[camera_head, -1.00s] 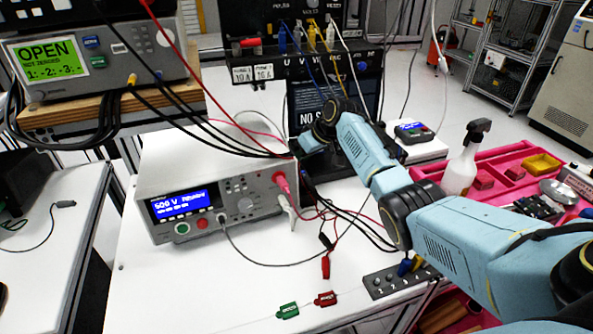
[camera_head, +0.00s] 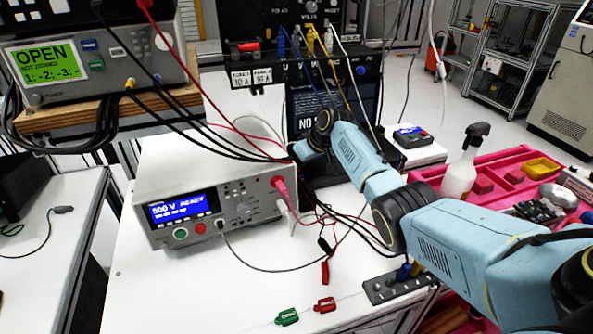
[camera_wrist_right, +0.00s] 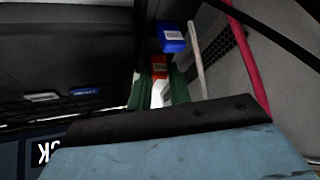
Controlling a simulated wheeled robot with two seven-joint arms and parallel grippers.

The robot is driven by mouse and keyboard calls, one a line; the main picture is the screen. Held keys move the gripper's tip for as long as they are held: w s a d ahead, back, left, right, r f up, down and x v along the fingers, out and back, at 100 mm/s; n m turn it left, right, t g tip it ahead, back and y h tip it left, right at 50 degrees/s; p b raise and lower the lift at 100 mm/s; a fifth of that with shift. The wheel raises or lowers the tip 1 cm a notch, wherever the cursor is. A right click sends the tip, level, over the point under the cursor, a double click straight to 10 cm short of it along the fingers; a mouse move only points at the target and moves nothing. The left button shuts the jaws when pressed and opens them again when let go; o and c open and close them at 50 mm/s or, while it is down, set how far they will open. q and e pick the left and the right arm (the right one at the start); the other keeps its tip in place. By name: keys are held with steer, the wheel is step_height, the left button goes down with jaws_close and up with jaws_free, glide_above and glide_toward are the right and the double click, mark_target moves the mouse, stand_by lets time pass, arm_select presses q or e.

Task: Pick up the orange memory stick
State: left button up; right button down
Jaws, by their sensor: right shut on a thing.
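In the head view my right arm reaches in from the right and ends behind the white tester (camera_head: 205,200), so the gripper and stick are hidden there. My left gripper is in neither view.
Black, red and white cables hang around the tester and close to my gripper. A dark screen unit (camera_head: 335,105) stands behind my arm. Red (camera_head: 324,305) and green (camera_head: 287,317) tags lie at the table front. A pink tray (camera_head: 510,160) with a spray bottle (camera_head: 462,165) is at right.

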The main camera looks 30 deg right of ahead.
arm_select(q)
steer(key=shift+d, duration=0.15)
